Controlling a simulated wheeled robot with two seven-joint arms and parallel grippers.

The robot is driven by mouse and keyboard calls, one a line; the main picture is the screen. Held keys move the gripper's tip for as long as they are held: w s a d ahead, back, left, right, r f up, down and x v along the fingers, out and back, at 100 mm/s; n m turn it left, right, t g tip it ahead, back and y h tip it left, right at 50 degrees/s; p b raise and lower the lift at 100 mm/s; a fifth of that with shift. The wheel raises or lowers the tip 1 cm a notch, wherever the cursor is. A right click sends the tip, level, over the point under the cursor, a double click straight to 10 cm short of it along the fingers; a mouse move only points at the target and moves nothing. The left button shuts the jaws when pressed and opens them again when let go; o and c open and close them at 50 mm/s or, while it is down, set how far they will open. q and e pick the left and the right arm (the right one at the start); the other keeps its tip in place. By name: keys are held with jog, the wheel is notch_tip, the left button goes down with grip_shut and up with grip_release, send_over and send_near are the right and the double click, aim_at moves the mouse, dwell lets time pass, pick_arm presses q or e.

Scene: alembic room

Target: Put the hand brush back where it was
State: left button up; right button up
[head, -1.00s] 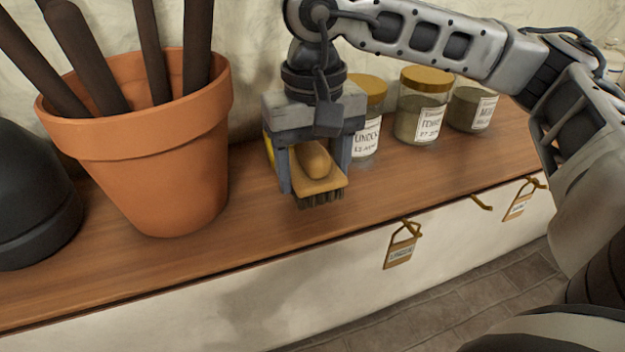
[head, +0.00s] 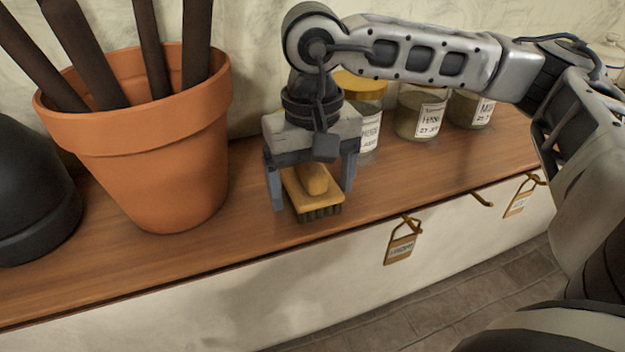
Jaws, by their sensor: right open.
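The hand brush (head: 313,192) has a yellow-tan wooden body and dark bristles facing down. It rests on the brown wooden counter, right of the clay pot and in front of the jars. My right gripper (head: 311,192) is directly above and around the brush, pointing down. Its fingers are spread apart, one on each side of the brush, with a gap showing on the left. The rear of the brush is hidden behind the gripper. My left gripper is out of view.
A terracotta pot (head: 150,150) with several dark rods stands at the left, beside a dark rounded object (head: 32,200). Glass jars with labels, one of them here (head: 420,112), stand behind and right. The wooden counter (head: 215,250) has clear room in front of the pot.

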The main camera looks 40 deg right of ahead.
aim_at(313, 167)
notch_tip(313, 167, up, 12)
jog(key=shift+r, duration=0.2)
jog(key=shift+s, duration=0.1)
dwell(0.7)
